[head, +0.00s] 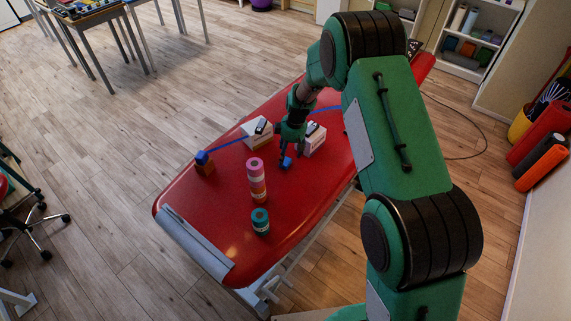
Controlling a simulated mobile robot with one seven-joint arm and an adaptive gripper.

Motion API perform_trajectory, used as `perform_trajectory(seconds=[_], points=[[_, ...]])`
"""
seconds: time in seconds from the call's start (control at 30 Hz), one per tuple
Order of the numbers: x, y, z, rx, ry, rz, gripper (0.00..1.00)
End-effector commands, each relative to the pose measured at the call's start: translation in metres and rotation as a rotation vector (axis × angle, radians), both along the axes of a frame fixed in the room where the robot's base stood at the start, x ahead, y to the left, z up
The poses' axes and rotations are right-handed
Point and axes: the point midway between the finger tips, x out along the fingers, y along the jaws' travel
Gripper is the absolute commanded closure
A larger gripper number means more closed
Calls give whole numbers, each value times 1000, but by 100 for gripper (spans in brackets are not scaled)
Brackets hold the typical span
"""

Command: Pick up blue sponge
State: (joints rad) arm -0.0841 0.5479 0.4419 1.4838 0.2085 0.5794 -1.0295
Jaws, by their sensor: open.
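A small blue block (286,164), which looks like the blue sponge, lies on the red treatment table (235,245). My gripper (288,155) points down at it from above, with its fingertips close to or around the block. The fingers are open. I cannot tell whether they touch the block.
White boxes with dark items on top stand behind my gripper to the left (257,137) and right (314,143). A pink-and-red roll stack (257,180) and a teal roll (260,222) stand in front. The table's near left part is clear.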

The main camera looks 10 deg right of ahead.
Motion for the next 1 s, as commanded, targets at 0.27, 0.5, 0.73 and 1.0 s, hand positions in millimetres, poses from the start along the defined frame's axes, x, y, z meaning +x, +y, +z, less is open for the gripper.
perform_trajectory(seconds=[0.27,0.5,0.73,1.0], points=[[0,2,-18,0,1,0,34],[2,6,-45,-1,2,0,34],[4,7,-52,0,0,0,34],[3,7,-51,0,0,0,34]])
